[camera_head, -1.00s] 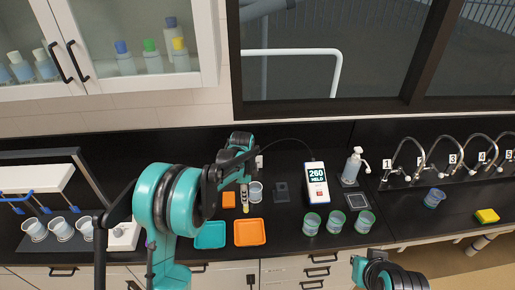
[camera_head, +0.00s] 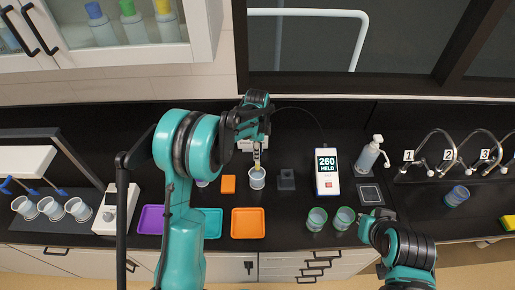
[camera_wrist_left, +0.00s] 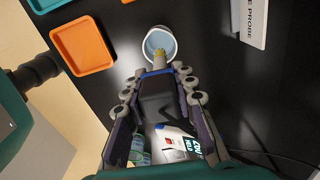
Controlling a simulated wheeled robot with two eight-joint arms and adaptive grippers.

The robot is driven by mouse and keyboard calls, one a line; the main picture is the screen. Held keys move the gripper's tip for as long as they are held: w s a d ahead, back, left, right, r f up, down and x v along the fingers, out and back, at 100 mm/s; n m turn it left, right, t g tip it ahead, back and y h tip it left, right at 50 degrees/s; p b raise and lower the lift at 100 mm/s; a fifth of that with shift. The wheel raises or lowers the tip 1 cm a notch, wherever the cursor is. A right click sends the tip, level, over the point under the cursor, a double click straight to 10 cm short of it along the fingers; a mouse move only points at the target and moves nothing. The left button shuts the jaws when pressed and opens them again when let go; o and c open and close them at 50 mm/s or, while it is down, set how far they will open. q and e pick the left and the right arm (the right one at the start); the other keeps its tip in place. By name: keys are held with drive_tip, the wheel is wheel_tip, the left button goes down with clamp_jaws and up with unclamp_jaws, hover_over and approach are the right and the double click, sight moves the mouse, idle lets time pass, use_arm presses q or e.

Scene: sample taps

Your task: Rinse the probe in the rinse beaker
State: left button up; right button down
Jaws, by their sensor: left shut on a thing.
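My left gripper (camera_head: 257,141) is shut on the probe, whose dark body (camera_wrist_left: 158,98) shows between the fingers in the left wrist view. The probe points down at the white rinse beaker (camera_head: 257,183), with its yellowish tip (camera_wrist_left: 159,60) across the beaker's opening. I cannot tell how deep the tip is or whether it touches liquid. The beaker also shows in the wrist view (camera_wrist_left: 166,33), with pale blue liquid inside. My right gripper (camera_head: 376,217) is at the lower right, by the green cups; its jaws are not clear.
Orange (camera_head: 248,223), teal and purple trays line the front edge. A pump bottle (camera_head: 368,157) and numbered taps are to the right. A white labelled block (camera_wrist_left: 249,18) stands near the beaker.

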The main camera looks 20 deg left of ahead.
use_arm(q)
drive_tip(key=shift+f, duration=0.7)
drive_tip(key=shift+f+b, duration=0.25)
drive_tip(key=shift+b, duration=0.05)
drive_tip(key=shift+f, duration=0.1)
drive_tip(key=shift+b, duration=0.3)
drive_tip(key=shift+f, duration=0.1)
drive_tip(key=shift+f+b, duration=0.7)
drive_tip(key=shift+b, duration=0.05)
